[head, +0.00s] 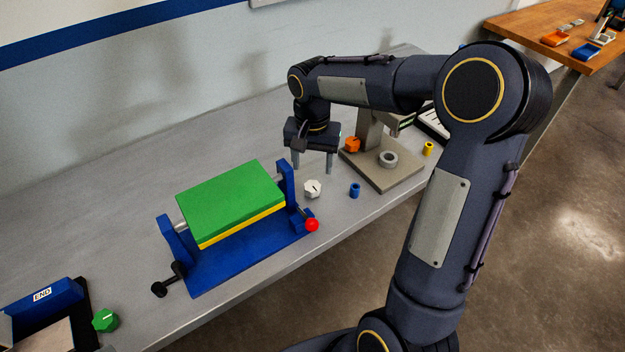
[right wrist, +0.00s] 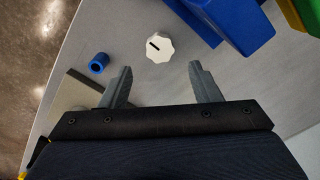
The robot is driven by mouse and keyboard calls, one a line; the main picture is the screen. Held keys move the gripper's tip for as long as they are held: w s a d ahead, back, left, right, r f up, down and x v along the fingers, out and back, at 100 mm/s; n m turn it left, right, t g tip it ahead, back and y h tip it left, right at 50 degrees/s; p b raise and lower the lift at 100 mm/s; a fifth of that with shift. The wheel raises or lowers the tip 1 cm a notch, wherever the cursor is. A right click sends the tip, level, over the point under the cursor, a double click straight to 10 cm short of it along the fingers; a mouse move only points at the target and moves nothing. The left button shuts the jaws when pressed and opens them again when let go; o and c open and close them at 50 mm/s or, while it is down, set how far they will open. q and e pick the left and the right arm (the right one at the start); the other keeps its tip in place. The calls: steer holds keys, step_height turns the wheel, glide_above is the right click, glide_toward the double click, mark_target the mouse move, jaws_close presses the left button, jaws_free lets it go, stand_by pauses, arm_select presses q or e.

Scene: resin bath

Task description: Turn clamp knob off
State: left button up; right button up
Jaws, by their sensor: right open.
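A white fluted knob (head: 312,189) with a black pointer mark stands on the grey bench, just right of the blue fixture. It also shows in the right wrist view (right wrist: 161,48), ahead of my fingertips. An orange knob (head: 352,145) and a green knob (head: 105,321) are also on the bench. No label shows which is the clamp knob. My right gripper (head: 312,166) points down above the bench, behind the white knob. Its fingers are apart and empty in the right wrist view (right wrist: 160,80). My left gripper is not in view.
The blue fixture (head: 225,270) holds a green and yellow block (head: 232,200) and has a red ball handle (head: 312,225). A blue ring (head: 355,190) and a grey-beige stand (head: 385,178) are at right. A blue END bin (head: 50,300) is at lower left. The back left bench is clear.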

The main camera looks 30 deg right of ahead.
mark_target(313, 186)
step_height(313, 186, down, 7)
steer(key=shift+s, duration=0.1)
stand_by(0.3)
steer(key=c, duration=1)
